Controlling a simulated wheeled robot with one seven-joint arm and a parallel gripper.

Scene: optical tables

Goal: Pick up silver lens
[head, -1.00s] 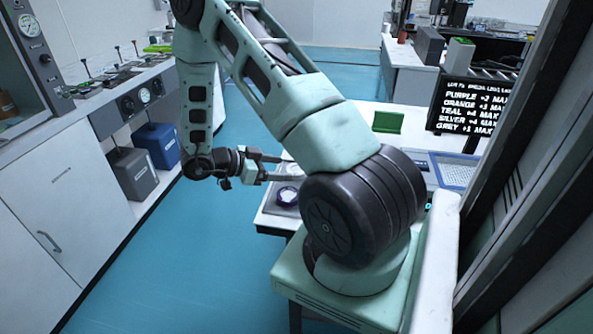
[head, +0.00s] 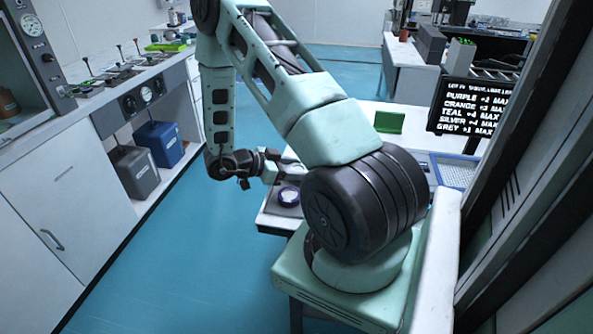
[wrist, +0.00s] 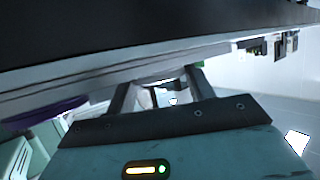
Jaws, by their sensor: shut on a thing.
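My gripper (wrist: 160,88) shows in the wrist view with its two dark fingers reaching forward, shut on a pale, shiny thing, the silver lens (wrist: 156,81). Only a thin, small part of it shows between the fingers. In the head view my gripper (head: 284,170) is over the edge of the white table, and its fingertips are partly hidden behind my own arm. A purple-rimmed lens (head: 289,196) lies on a tray at the near left end of that table. Its purple edge also shows at the left of the wrist view (wrist: 45,113).
A sign (head: 468,107) with colour limits and a green block (head: 389,122) stand on the white table (head: 420,118). A blue-rimmed tray (head: 455,172) is at its right. Blue (head: 160,143) and grey (head: 134,170) containers sit under the left bench. The floor between is clear.

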